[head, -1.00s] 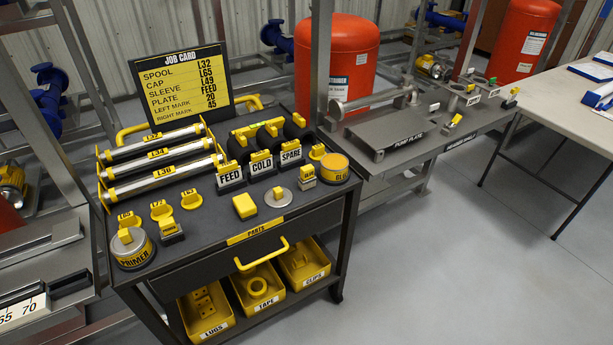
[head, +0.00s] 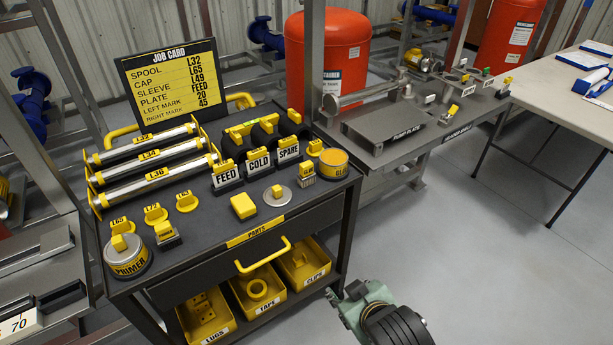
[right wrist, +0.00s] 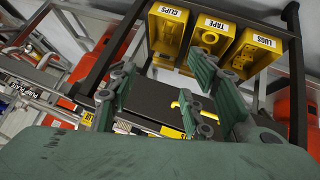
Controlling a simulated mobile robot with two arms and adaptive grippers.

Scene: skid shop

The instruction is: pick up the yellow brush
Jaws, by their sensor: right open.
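No item on the black cart top (head: 215,240) is clearly readable as a brush. A plain yellow block (head: 243,206) lies near the front middle. Two small upright pieces with yellow tops could be brushes: one (head: 166,236) beside the primer tin (head: 126,256), one (head: 307,170) beside the glue tin (head: 333,163). My right gripper (head: 346,294) is low at the cart's front right, below the top and apart from these items. In the right wrist view my green fingers (right wrist: 165,95) are spread and empty, facing the drawer front. My left gripper is not in view.
The drawer handle (head: 262,256) sticks out at the cart's front. Yellow bins (head: 304,264) stand on the shelf below. Spools (head: 150,175), label plates (head: 258,163) and a job card (head: 172,80) crowd the back. The floor right of the cart is free.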

